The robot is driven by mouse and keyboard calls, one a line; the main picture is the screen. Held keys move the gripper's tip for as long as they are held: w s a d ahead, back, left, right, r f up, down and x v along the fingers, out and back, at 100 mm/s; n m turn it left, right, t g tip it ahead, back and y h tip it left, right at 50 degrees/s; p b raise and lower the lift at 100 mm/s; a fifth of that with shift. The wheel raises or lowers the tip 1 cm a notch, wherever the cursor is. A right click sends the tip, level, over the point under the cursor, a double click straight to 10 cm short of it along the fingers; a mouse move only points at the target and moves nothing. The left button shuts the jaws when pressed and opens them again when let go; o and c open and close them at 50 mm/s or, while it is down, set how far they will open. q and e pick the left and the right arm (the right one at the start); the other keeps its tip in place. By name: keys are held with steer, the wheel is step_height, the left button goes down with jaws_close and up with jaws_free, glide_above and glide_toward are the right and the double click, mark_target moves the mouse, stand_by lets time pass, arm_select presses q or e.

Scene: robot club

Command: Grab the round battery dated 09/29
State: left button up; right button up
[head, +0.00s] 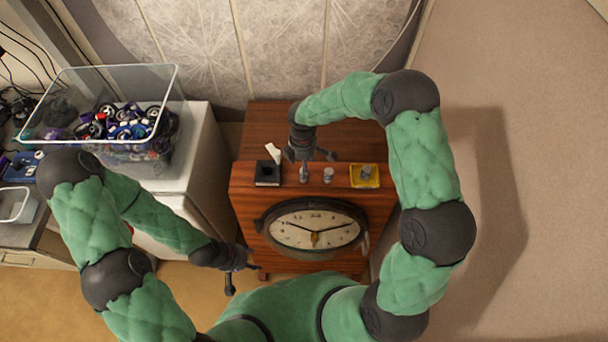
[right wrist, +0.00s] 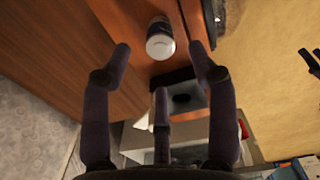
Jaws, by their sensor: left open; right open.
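Two small pale cylinders stand on the wooden cabinet top in the head view: one at the left (head: 304,173), partly behind my gripper, and one at the right (head: 328,175). A grey piece (head: 367,171) sits on a yellow tray (head: 355,184). No date is readable, so I cannot tell which is the 09/29 battery. My right gripper (head: 312,157) is open and empty above the cabinet. In the right wrist view, a white-topped round cylinder (right wrist: 160,43) shows beyond and between its open fingers. My left gripper (head: 244,276) is open and empty, low beside the cabinet's left front.
A black tissue box (head: 267,179) with a white tissue stands left of the cylinders. A clock (head: 312,226) is on the cabinet front. A clear bin (head: 160,90) of parts sits on a white cabinet (head: 200,150) at left. The floor at right is clear.

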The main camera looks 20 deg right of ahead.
step_height(320, 180, down, 4)
steer(key=shift+s+d+f, duration=0.1)
jaws_close()
stand_by(0.4)
